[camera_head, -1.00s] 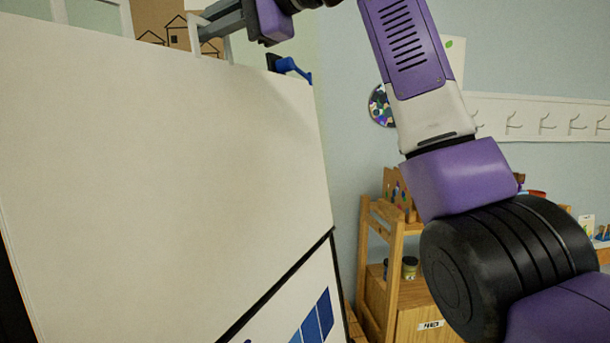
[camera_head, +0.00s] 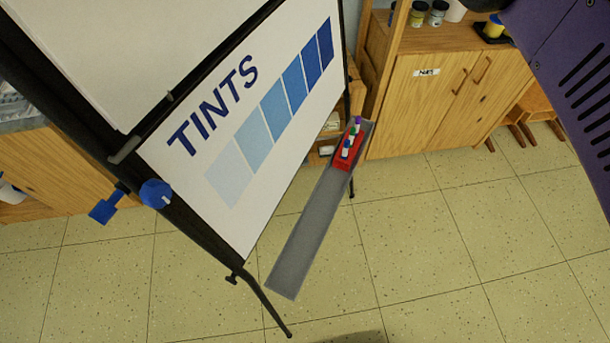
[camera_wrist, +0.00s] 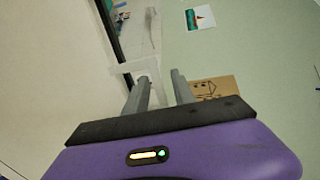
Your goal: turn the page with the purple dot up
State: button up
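In the head view, a blank white page (camera_head: 85,55) hangs on the black easel, above a page reading TINTS (camera_head: 232,135) with a row of blue squares going from pale to dark. No purple dot shows on what I see of either page. In the wrist view, the blank pale sheet (camera_wrist: 50,75) fills the left side. My gripper (camera_wrist: 162,80) is open, its two grey fingers apart. A white tab or loop (camera_wrist: 128,68) is at the left finger; I cannot tell whether the finger is through it or only beside it. The head view does not show my gripper.
A grey tray (camera_head: 310,225) with a red holder (camera_head: 343,160) of several markers juts from the easel. Blue knobs (camera_head: 155,193) are at its left side. A wooden cabinet (camera_head: 420,105) stands behind, at right. The tiled floor (camera_head: 430,240) is clear in front.

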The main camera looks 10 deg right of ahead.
dwell(0.4)
jog(key=b+v, duration=0.2)
jog(key=v, duration=1)
dwell(1.6)
dwell(0.5)
